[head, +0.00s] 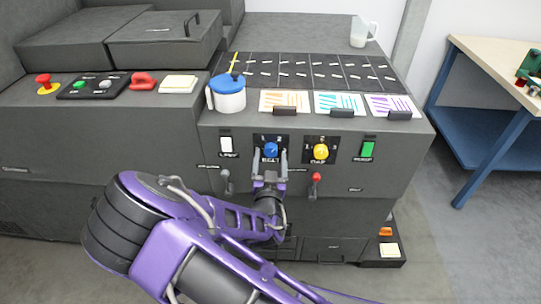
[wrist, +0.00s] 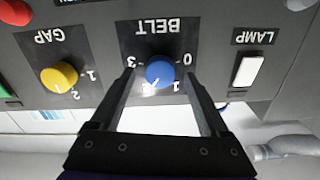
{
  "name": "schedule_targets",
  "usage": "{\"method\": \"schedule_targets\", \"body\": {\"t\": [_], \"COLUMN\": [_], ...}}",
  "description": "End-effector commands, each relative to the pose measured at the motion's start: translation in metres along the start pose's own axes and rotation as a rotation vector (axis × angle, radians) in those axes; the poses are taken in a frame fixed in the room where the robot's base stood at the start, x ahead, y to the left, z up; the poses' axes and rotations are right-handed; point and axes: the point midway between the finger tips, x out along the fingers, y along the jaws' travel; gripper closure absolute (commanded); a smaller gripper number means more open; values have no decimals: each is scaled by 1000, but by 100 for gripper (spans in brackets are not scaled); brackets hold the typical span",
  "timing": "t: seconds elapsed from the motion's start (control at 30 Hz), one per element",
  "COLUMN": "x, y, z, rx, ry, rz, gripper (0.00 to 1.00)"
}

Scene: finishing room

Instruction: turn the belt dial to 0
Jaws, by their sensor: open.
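The belt dial is a round blue knob (wrist: 159,73) on a dark plate lettered BELT, upside down in the wrist view. The 0 is at its right, the 1 at lower right and the 3 at left. A small pale mark on the knob's lower left seems to point between the 1 and the 3, but it is too small to read surely. In the head view the blue dial (head: 271,149) is on the machine's front. My gripper (wrist: 158,79) is open, with one finger on each side of the dial; contact is not clear. It also shows in the head view (head: 270,160).
The yellow gap dial (head: 320,152) is beside the belt dial. A white lamp switch (head: 226,146) is on the other side, a green switch (head: 367,149) farther right. A grey lever (head: 226,182) and a red-knobbed lever (head: 315,181) are below. A blue-lidded jug (head: 228,99) stands above.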

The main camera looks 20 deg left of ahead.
Motion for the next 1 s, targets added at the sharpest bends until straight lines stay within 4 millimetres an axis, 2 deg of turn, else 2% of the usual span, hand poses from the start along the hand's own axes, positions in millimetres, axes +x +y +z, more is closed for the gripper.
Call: {"method": "schedule_targets", "body": {"t": [0.13, 0.43, 0.87, 1.0], "x": [10, 12, 12, 12], "y": [0, 0, 0, 0], "z": [0, 0, 0, 0], "rx": [-2, -1, -1, -2], "ry": [-1, -1, 0, 0], "rz": [0, 0, 0, 0], "gripper": [21, 21, 98, 100]}}
